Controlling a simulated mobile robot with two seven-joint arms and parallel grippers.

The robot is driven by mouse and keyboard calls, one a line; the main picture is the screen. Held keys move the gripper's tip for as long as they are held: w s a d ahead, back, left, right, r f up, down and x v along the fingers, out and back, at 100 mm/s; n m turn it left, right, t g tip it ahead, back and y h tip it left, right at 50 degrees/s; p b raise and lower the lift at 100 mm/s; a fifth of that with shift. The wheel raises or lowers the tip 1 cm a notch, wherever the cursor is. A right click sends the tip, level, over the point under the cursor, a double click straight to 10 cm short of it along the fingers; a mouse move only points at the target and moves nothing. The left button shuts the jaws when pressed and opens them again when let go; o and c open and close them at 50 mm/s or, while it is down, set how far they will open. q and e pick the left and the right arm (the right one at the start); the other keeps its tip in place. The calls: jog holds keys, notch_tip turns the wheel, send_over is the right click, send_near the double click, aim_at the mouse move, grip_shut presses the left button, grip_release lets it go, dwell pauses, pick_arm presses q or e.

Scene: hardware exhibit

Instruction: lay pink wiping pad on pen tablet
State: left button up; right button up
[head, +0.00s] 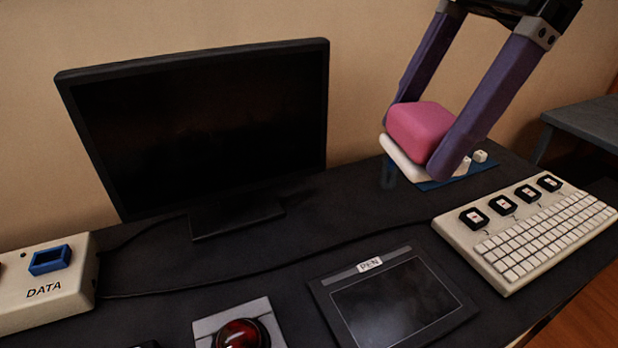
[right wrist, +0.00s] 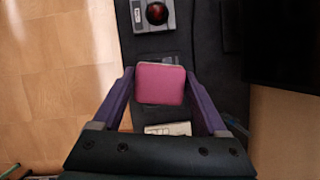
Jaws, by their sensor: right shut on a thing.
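The pink wiping pad (head: 420,125) is a soft-cornered block at the back right in the head view. My right gripper (head: 418,143) comes down from above with its purple fingers shut on the pad's two sides. In the right wrist view the pad (right wrist: 160,84) sits squarely between the fingers (right wrist: 159,78). The pen tablet (head: 392,305) lies at the front of the desk, a dark screen in a grey frame labelled PEN, with nothing on it. In the right wrist view the pad hides most of the tablet (right wrist: 158,57). My left gripper is not in view.
Below the pad are a white piece (head: 403,161) and a blue mat (head: 462,172); whether the pad touches them is unclear. A keyboard (head: 530,230) is right of the tablet, a red-ball device (head: 240,332) left. A monitor (head: 200,125) stands at back left.

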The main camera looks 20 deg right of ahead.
jog(key=f+m+t+b, duration=0.1)
jog(key=m, duration=0.1)
jog(key=d+f+m+b, duration=0.1)
jog(key=m, duration=0.1)
jog(key=d+f+m+t+h+b, duration=0.1)
jog(key=m, duration=0.2)
jog(key=shift+w+f+t, duration=0.3)
jog(key=shift+w+f, duration=0.05)
jog(key=shift+w, duration=0.05)
jog(key=d+m+h+b, duration=0.1)
jog(key=m, duration=0.3)
jog(key=b, duration=0.2)
send_over(383, 289)
jog(key=s, duration=0.2)
jog(key=shift+t+h, duration=0.3)
jog(key=shift+t, duration=0.1)
jog(key=f, duration=1.6)
jog(key=shift+w+d, duration=0.25)
jog(key=shift+d, duration=0.1)
pick_arm(q)
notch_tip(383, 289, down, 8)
jog(key=b, duration=0.1)
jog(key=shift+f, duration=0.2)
pick_arm(e)
jog(key=shift+f, duration=2.25)
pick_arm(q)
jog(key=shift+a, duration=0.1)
